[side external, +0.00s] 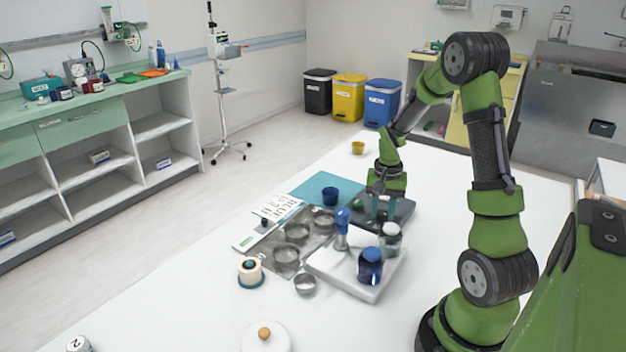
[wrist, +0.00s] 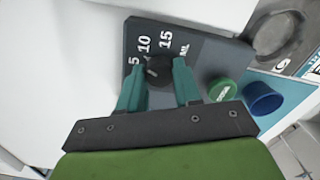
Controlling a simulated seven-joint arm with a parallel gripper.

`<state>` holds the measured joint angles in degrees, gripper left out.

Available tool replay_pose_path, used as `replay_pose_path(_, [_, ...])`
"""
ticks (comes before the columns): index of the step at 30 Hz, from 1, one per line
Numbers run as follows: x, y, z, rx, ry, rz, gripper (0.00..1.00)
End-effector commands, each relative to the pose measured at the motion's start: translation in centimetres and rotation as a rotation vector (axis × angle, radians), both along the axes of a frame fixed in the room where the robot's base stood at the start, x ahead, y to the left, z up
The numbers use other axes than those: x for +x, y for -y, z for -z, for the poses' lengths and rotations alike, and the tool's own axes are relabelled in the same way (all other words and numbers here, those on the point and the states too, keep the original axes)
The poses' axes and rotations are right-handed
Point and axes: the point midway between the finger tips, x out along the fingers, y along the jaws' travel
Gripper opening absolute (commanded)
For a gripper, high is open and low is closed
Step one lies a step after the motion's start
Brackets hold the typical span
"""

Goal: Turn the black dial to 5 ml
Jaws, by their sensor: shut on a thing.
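The black dial (wrist: 158,72) sits on a dark grey panel (wrist: 200,50) marked 5, 10, 15 and ML in white. A pale mark shows on the dial on its side towards the numbers, near the 10; its exact aim is hard to tell. My gripper (wrist: 158,75) has its two teal fingers on opposite sides of the dial, shut on it. In the side view my gripper (side external: 382,207) points down over the panel (side external: 402,212), and the dial is hidden by the fingers.
A green round piece (wrist: 222,90) and a blue cup (wrist: 264,98) are close to the gripper's right in the wrist view. In the side view, a white tray (side external: 330,270) with blue-topped items and a clear jar (side external: 390,240) stands in front of the panel. Metal bowls (side external: 297,232) lie left.

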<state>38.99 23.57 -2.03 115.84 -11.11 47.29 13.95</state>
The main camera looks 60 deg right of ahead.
Motion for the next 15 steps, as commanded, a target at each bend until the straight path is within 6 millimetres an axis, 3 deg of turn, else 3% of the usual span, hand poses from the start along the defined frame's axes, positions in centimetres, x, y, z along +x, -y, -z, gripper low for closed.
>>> replay_pose_path(15, [0.04, 0.07, -0.10, -0.002, 0.002, -0.338, 0.03])
